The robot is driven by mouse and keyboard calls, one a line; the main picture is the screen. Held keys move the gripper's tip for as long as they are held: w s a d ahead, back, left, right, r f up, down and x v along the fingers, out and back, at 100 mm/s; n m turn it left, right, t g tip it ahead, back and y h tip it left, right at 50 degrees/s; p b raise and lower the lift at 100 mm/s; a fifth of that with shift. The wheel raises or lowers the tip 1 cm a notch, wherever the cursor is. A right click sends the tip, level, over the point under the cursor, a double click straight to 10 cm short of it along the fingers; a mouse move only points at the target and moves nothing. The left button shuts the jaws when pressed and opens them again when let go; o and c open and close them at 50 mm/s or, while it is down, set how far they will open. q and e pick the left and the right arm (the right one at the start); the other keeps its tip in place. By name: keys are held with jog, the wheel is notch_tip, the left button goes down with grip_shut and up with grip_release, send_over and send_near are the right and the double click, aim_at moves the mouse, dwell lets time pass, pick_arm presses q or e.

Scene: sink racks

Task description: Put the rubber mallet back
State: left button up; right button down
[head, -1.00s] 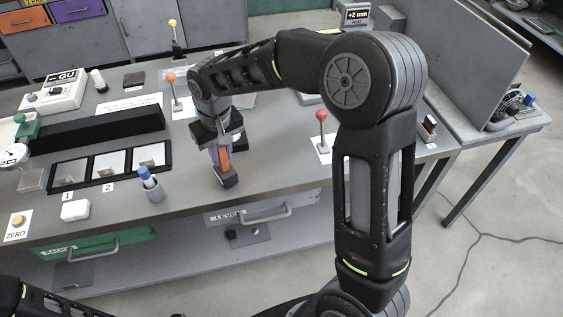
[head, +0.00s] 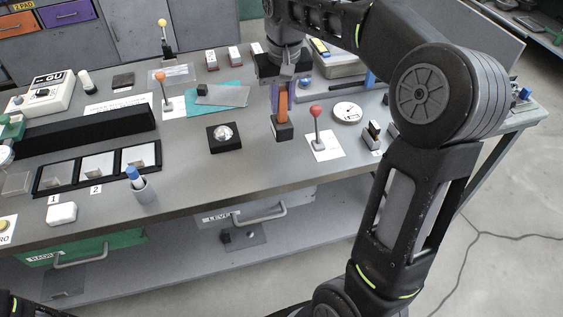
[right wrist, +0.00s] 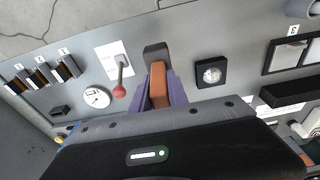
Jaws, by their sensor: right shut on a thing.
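The rubber mallet (head: 284,131) has a dark block head and an orange-brown handle. My right gripper (head: 281,98) is shut on the handle, with the head hanging below the fingers over the middle-right of the bench. In the right wrist view the purple-grey fingers (right wrist: 161,92) flank the handle, and the dark mallet head (right wrist: 156,52) sticks out beyond them. I cannot tell whether the head touches the bench top. My left gripper is out of view; only a bit of my left arm shows at the lower left corner.
A black square block with a silver dome (head: 224,137) lies left of the mallet. A red-knobbed lever (head: 316,122) on a white card stands close on its right, with a round white dial (head: 347,112) beyond. A teal sheet (head: 228,92) lies behind. Bare bench (head: 190,170) lies in front.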

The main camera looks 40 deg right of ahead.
aim_at(281, 121)
jog(key=shift+f+p, duration=0.35)
jog(key=shift+f, duration=2.8)
jog(key=shift+f, duration=1.85)
jog(key=shift+f, duration=0.1)
jog(key=shift+f, duration=0.15)
jog(key=c, duration=1.3)
grip_release()
